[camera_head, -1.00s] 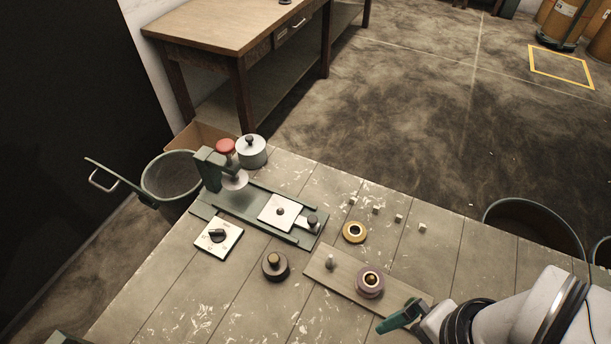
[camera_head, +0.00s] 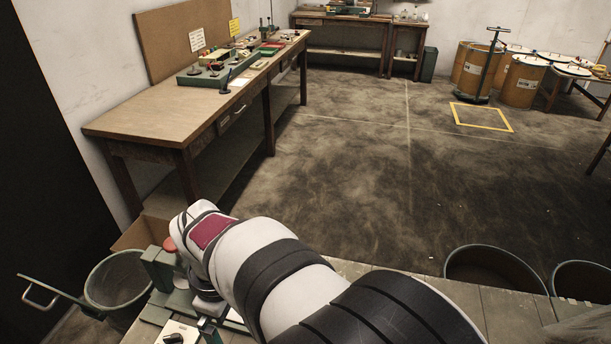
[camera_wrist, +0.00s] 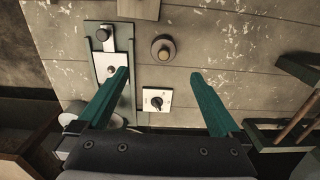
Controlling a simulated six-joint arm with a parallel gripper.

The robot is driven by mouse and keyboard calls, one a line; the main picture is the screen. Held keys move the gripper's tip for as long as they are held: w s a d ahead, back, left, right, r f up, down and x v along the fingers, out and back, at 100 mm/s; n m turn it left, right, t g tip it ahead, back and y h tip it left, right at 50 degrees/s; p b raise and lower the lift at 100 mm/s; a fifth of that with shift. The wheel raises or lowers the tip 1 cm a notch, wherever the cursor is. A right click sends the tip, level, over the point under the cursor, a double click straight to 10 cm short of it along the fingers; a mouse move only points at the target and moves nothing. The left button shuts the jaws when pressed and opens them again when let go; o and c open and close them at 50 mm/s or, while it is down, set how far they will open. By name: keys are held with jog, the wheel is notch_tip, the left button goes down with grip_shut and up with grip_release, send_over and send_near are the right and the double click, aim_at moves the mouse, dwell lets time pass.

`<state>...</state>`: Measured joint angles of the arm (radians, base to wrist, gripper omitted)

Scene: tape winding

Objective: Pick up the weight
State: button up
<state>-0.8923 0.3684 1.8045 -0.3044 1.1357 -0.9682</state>
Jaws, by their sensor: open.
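A dark round piece with a brass-coloured knob (camera_wrist: 163,48), which looks like the weight, stands on the table in the wrist view, above centre. My gripper (camera_wrist: 160,74) is open and empty. Its two green fingers are wide apart, and the piece shows just beyond and between their tips, not touched. In the head view my arm hides this piece and my gripper.
A green rail with a white plate (camera_wrist: 114,68) lies left of the piece, partly behind the left finger. A dial panel (camera_wrist: 156,100) is below it, and a wooden board (camera_wrist: 138,9) above. The press's red knob (camera_head: 170,243) and a bin (camera_head: 117,281) show in the head view.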

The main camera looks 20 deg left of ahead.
jog(key=shift+n, duration=0.3)
jog(key=f, duration=1)
jog(key=s+a+f, duration=0.1)
jog(key=f, duration=0.5)
jog(key=shift+f, duration=0.1)
jog(key=shift+w, duration=0.1)
grip_shut()
